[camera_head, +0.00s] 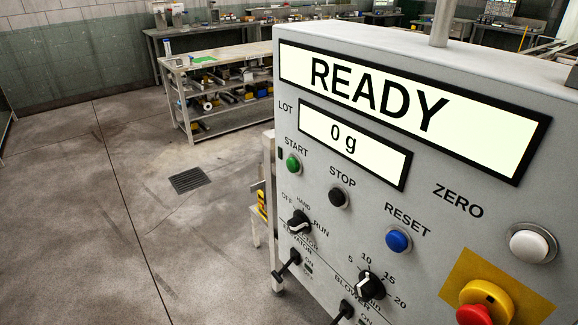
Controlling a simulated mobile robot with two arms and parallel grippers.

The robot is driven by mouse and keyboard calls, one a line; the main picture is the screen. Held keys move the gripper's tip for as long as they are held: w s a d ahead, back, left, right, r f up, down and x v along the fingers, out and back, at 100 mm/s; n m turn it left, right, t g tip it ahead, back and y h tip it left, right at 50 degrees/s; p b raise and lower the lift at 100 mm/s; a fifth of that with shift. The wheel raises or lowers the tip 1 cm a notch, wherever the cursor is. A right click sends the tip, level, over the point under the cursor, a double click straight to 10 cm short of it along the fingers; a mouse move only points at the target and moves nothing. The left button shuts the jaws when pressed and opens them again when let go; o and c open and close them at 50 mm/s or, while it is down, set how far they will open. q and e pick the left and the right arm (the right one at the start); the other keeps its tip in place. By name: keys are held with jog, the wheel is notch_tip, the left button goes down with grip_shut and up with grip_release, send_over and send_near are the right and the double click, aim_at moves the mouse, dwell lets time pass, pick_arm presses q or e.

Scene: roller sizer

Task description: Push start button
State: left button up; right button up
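The start button (293,164) is a small green round button on the left side of the grey control panel (440,225), under the label START. A display (410,108) at the top of the panel reads READY. A smaller display (354,143) below it reads 0 g. Neither of my grippers shows in the head view, and nothing covers the green button.
Near the green button are a black stop button (338,197), a blue reset button (398,240), a white zero button (531,245) and a red knob (474,314). Rotary switches sit lower. A workbench (216,62) stands behind; the floor at left is clear.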

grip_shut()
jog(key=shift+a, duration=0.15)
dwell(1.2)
